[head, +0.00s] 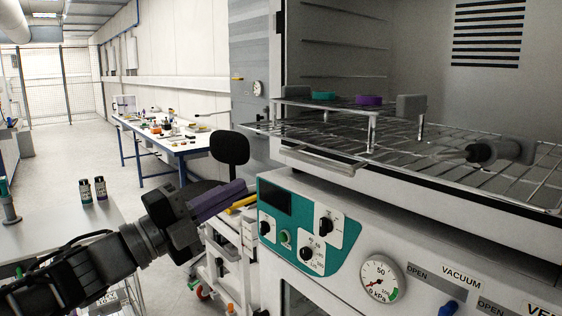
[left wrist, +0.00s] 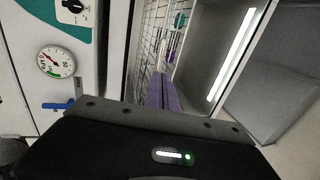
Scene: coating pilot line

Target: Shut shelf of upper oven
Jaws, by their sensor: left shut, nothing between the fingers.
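The upper oven's chamber (head: 340,45) stands open at the right of the head view. Its wire shelf (head: 300,130) is pulled out over the front edge, with a pale bar handle (head: 318,160) along its front. A small raised stand on the shelf carries a teal piece (head: 324,96) and a purple piece (head: 368,100). The wire shelf also shows in the left wrist view (left wrist: 150,35). My left gripper (head: 243,190), with purple fingers, is shut and empty. In the head view it appears below and left of the handle, apart from it. My right gripper is not in view.
A teal control panel (head: 272,200) with knobs and a pressure gauge (head: 381,280) lies below the shelf. A white cart (head: 225,255) stands by my left gripper. A dark chair (head: 230,148) and a cluttered workbench (head: 190,150) stand behind.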

